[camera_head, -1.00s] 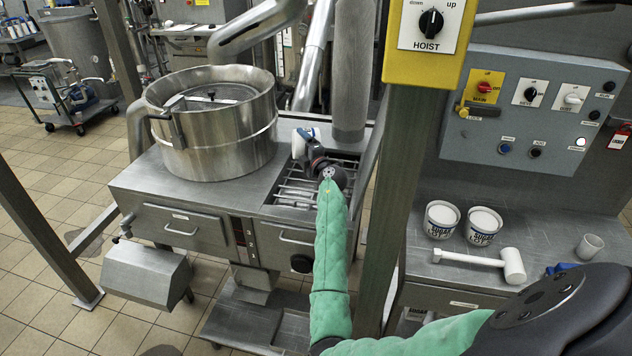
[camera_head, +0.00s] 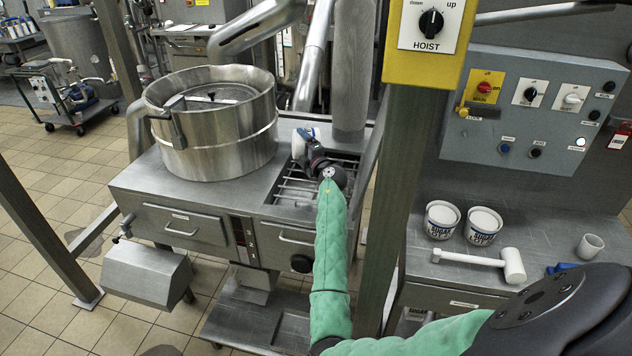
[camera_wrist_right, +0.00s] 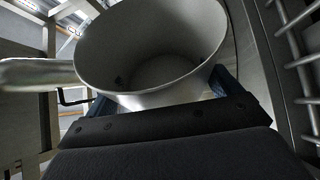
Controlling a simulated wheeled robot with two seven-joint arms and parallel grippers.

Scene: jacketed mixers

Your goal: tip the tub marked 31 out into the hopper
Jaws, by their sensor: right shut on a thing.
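My right gripper (camera_head: 308,148) is shut on a small pale tub (camera_head: 299,143), held over the left part of the barred hopper opening (camera_head: 300,190) in the steel bench. The tub looks tilted; its marking is not readable here. In the right wrist view the tub (camera_wrist_right: 150,100) fills the upper middle, its mouth facing the camera. Its grey inner walls and flat bottom show, with a few dark specks and no clear load. Blue finger parts (camera_wrist_right: 222,82) show beside it, and the hopper bars (camera_wrist_right: 300,65) are at right. My left gripper is out of view.
A large steel bowl (camera_head: 215,135) stands left of the hopper. A thick vertical pipe (camera_head: 351,70) rises behind it, and a post (camera_head: 408,180) stands to the right. Two more tubs (camera_head: 441,220), (camera_head: 483,226), a white mallet (camera_head: 512,264) and a cup (camera_head: 590,246) are on the right bench.

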